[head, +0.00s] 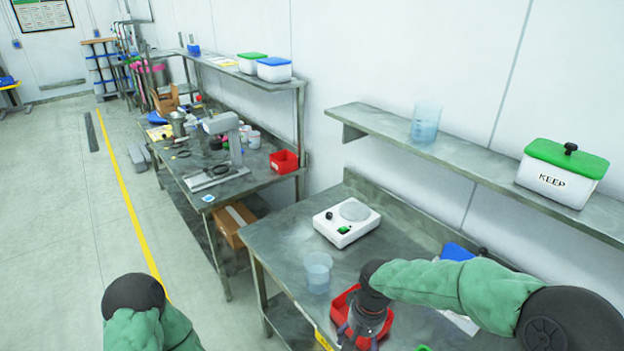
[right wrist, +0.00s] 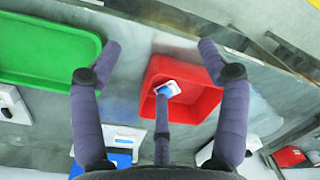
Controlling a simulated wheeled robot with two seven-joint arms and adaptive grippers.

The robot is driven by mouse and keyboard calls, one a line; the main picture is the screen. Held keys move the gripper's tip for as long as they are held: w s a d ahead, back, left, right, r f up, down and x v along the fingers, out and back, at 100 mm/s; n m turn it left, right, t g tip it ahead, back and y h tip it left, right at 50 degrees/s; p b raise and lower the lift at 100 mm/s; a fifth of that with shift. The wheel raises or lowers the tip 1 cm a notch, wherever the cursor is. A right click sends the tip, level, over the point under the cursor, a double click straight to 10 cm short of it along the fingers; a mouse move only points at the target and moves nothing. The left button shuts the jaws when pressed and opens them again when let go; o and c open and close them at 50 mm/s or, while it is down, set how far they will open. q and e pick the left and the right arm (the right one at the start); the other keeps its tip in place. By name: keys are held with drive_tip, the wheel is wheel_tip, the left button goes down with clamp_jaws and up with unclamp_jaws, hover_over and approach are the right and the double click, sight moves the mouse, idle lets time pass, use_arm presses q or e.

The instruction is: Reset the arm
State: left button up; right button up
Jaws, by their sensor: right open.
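My right arm, in a green sleeve, reaches in from the right in the head view. Its gripper (head: 358,338) is over the red bin (head: 338,308) on the near table. In the right wrist view the fingers of the gripper (right wrist: 160,60) are spread apart with nothing between them. The red bin (right wrist: 205,105) lies beyond them, with a small white and blue item (right wrist: 170,88) inside. My left arm shows only as a green sleeve and dark joint at the lower left of the head view; its gripper is out of frame.
A clear beaker (head: 318,272) and a white scale (head: 346,222) stand on the near table. A green tray (right wrist: 50,48) is left of the bin in the wrist view. The shelf above holds a beaker (head: 425,123) and a green-lidded KEEP box (head: 562,172).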

drive_tip(key=s+f+y+b, duration=0.1)
drive_tip(key=s+f, duration=0.4)
drive_tip(key=f, duration=0.5)
drive_tip(key=s+a+f+m+y+b, duration=0.1)
drive_tip(key=s+f, duration=0.4)
drive_tip(key=f, duration=0.5)
drive_tip(key=s+f+m+y+b, duration=0.1)
drive_tip(key=s+f+b, duration=0.1)
drive_tip(key=s+f, duration=0.4)
wheel_tip(320, 180, down, 4)
drive_tip(key=shift+a+r+t+b, duration=0.1)
drive_tip(key=shift+a+t+b, duration=0.2)
drive_tip(key=shift+a, duration=0.1)
drive_tip(key=shift+s, duration=0.15)
